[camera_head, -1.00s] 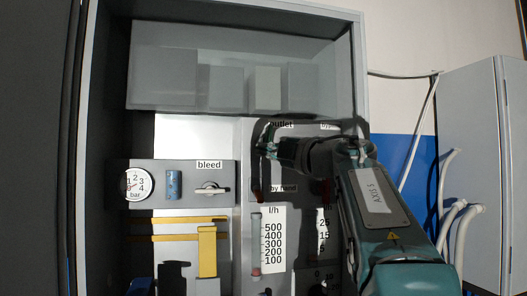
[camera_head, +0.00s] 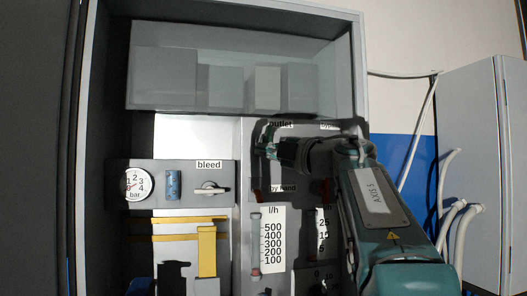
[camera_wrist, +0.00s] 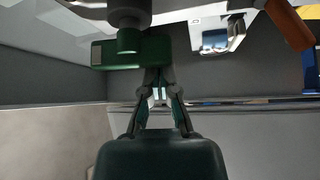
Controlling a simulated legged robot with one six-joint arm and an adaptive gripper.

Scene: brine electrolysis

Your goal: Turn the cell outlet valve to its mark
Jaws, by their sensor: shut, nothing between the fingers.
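The "outlet" label (camera_head: 281,125) shows on the panel in the head view. The valve under it is mostly hidden by my arm and gripper. My gripper (camera_head: 263,138) is shut and empty, just below and left of that label. In the wrist view my gripper's fingertips (camera_wrist: 161,78) come together beside a dark green bar (camera_wrist: 133,54) with a dark round stem. This bar looks like a valve handle, but I cannot tell whether it is the outlet's or whether the fingers touch it. No position mark is readable.
Left of my gripper are a pressure gauge (camera_head: 136,184), a blue cylinder (camera_head: 173,185) and the bleed valve (camera_head: 211,188). Below are flow scales (camera_head: 273,240) and yellow pipes (camera_head: 207,250). The cabinet's right wall (camera_head: 360,75) stands close to my arm.

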